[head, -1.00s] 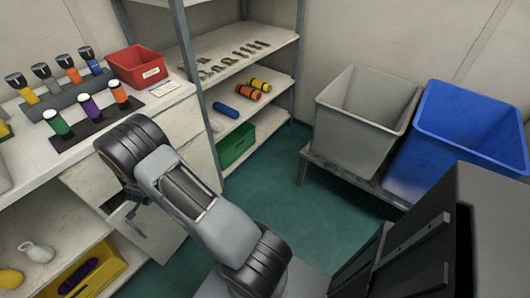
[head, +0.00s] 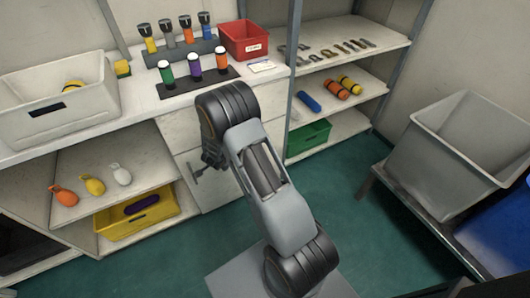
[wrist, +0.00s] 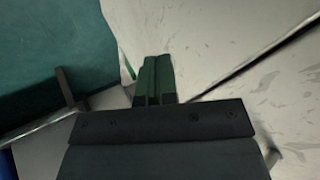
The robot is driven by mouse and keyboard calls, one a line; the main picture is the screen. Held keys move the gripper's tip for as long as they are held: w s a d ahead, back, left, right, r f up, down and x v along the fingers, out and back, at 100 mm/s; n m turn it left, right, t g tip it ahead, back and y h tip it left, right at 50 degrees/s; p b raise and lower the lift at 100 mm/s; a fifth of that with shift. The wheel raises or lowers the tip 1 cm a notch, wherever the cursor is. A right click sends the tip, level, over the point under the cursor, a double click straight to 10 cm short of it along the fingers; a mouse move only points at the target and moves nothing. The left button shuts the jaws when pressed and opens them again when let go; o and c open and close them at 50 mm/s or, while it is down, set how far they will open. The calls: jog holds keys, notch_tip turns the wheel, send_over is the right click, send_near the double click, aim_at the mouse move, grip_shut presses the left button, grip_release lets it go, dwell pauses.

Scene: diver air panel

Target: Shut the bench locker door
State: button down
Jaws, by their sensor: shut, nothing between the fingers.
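The white bench (head: 95,135) runs along the left and middle of the head view. A pale front panel (head: 215,185) stands right of its open compartment (head: 105,165). A small dark T-shaped piece beside my gripper may be a handle. I cannot tell for sure which panel is the locker door or how far it stands open. My gripper (head: 206,160) is low in front of the bench, partly hidden by my arm. In the wrist view its fingers (wrist: 155,70) are together and empty, close to a pale panel (wrist: 220,50); contact cannot be told.
A white bin (head: 55,105), a red bin (head: 245,40) and torches are on the bench top. Shelves (head: 350,50) stand behind, a grey tub (head: 455,155) at right. Green floor (head: 345,205) is clear between.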

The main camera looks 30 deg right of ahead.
jog(key=a+p+v, duration=0.1)
jog(key=p+v, duration=0.3)
jog(key=v, duration=0.7)
jog(key=shift+s+f, duration=0.2)
jog(key=shift+f, duration=0.25)
